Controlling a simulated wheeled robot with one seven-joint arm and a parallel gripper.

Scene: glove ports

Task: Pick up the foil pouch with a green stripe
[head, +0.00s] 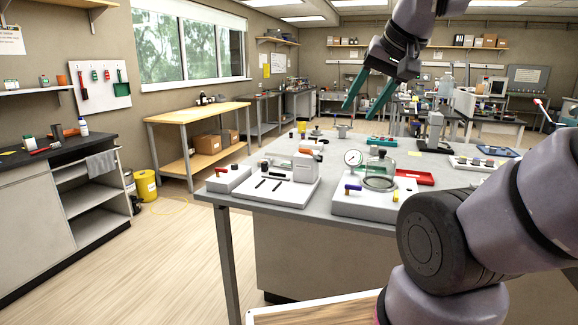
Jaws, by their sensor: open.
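My gripper (359,112) is in the upper middle of the head view, raised above the grey-topped table (330,208). Its two teal fingers point down and left, spread apart with nothing between them. I cannot make out a foil pouch with a green stripe in this view. Small items on the table are too small to tell apart, and my arm hides part of its right side.
On the table stand a white fixture (290,190) with an orange handle, a pressure gauge (353,158), a glass bell jar (381,169), a red tray (414,177) and a blue tray (497,151). A wooden bench (200,113) stands behind left.

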